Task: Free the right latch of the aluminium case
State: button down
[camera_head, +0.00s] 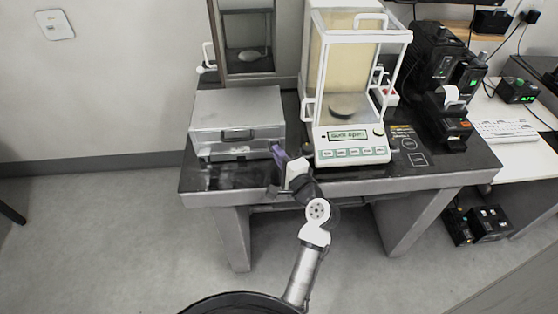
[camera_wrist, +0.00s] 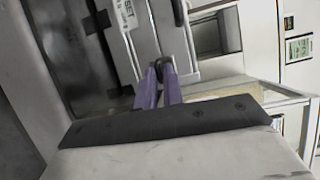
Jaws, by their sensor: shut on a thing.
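The aluminium case (camera_head: 237,105) lies closed at the left of the dark weighing table, its dark handle (camera_head: 238,134) facing the front. The wrist view shows the case's front (camera_wrist: 143,40) turned on its side, with part of the handle (camera_wrist: 180,12) at the top. My gripper (camera_head: 278,153) is at the right end of the case's front. Its two purple fingers (camera_wrist: 160,82) are close together, shut on the right latch (camera_wrist: 163,65), a small dark piece at their tips. The fingers hide part of the latch. I cannot tell whether it is still fastened.
A white glass-sided balance (camera_head: 352,145) stands just right of my gripper. A smaller glass-fronted cabinet (camera_head: 247,50) is behind the case. Black devices (camera_head: 446,122) stand at the table's right end. The floor (camera_head: 100,240) at the left is clear.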

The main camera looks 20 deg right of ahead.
jog(key=b, duration=0.2)
jog(key=f+t+b, duration=0.1)
jog(key=shift+s+d+f+b, duration=0.1)
jog(key=shift+d+f+b, duration=0.05)
jog(key=shift+f+b, duration=0.15)
jog(key=shift+n+b, duration=0.3)
jog(key=shift+b, duration=0.5)
jog(key=shift+r+t, duration=0.15)
jog(key=shift+t, duration=0.15)
jog(key=shift+s, duration=0.1)
